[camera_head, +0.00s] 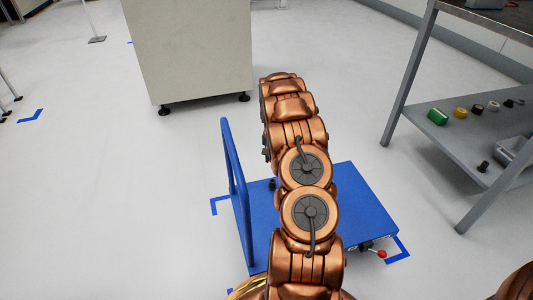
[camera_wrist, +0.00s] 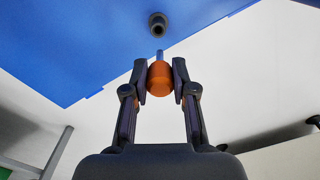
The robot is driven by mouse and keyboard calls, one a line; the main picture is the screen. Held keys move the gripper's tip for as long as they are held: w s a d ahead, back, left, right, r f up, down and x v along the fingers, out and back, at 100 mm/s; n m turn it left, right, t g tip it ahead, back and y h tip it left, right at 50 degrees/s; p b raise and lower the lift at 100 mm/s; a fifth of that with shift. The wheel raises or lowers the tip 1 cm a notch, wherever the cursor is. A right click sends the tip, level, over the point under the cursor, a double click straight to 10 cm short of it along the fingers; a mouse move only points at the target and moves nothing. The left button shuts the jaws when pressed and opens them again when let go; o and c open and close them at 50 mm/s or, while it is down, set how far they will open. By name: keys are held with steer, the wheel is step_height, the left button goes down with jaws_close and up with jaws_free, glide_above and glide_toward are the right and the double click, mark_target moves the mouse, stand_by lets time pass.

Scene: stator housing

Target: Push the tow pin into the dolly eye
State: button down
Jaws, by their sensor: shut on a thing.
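My gripper (camera_wrist: 160,80) is shut on the tow pin, whose rounded orange body (camera_wrist: 159,80) sits between the two dark fingers in the wrist view. A thin bluish-grey shaft of the pin sticks up from it, towards the dolly eye. The dolly eye (camera_wrist: 157,24) is a dark round collar on the blue dolly deck (camera_wrist: 70,45). A visible gap separates the shaft tip from the collar in this picture. In the head view my copper arm crosses the blue dolly (camera_head: 360,205) and hides part of it; the gripper and the pin cannot be made out there.
The dolly's blue push handle (camera_head: 236,185) stands at its left side, and a red-knobbed lever (camera_head: 381,254) juts out at its front right. A grey cabinet (camera_head: 190,50) stands behind. A metal shelf (camera_head: 460,130) with small parts is on the right.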

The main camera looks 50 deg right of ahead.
steer(key=shift+s+r+p, duration=0.1)
steer(key=shift+s+p, duration=0.05)
steer(key=shift+p, duration=0.15)
steer(key=shift+s+f, duration=0.1)
steer(key=shift+f, duration=0.35)
steer(key=shift+f+p, duration=0.3)
steer(key=shift+f, duration=2.45)
steer(key=shift+f, duration=2.7)
steer(key=c, duration=0.9)
jaws_free()
steer(key=shift+o, duration=0.5)
steer(key=shift+o, duration=1)
steer(key=shift+r+p, duration=0.7)
steer(key=shift+r, duration=1.35)
